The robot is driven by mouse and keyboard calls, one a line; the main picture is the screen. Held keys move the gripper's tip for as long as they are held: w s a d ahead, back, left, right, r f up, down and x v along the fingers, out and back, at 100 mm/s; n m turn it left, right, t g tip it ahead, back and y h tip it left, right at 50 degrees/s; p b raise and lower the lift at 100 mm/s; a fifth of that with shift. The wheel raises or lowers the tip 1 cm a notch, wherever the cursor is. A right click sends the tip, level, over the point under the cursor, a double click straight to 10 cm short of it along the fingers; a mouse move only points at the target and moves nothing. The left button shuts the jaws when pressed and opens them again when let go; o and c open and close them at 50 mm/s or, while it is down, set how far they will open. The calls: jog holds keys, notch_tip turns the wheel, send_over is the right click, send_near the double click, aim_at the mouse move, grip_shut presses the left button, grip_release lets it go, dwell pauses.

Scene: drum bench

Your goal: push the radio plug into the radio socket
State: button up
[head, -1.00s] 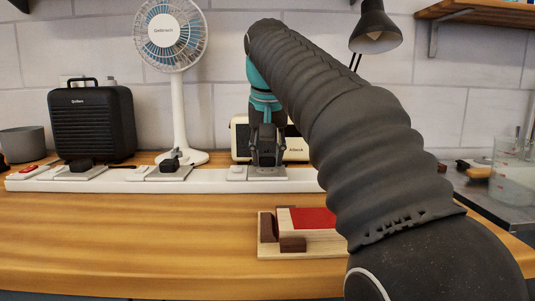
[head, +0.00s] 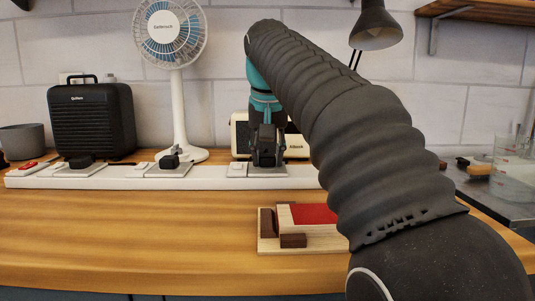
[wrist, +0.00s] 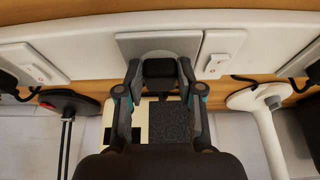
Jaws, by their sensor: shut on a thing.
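The radio plug (wrist: 158,68) is a small black block between my fingertips in the wrist view. My gripper (wrist: 159,76) is shut on it. In the head view my gripper (head: 267,159) points down at the white power strip (head: 110,184), in front of the cream radio (head: 297,146). The radio socket (wrist: 160,43) is a grey plate on the strip, and it also shows under my gripper in the head view (head: 267,170). The plug is over the plate, but its pins are hidden, so I cannot tell how deep it sits.
A rocker switch (wrist: 220,54) sits beside the socket plate. Along the strip are a fan plug (head: 169,160) and a heater plug (head: 80,162). The white fan (head: 178,110) and black heater (head: 92,121) stand behind. A wooden tray (head: 270,244) with a red pad lies in front.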

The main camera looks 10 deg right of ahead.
jog(key=shift+f, duration=0.2)
jog(key=o, duration=1.2)
jog(key=shift+r, duration=0.1)
jog(key=shift+v, duration=3.65)
jog(key=shift+f, duration=0.4)
grip_shut()
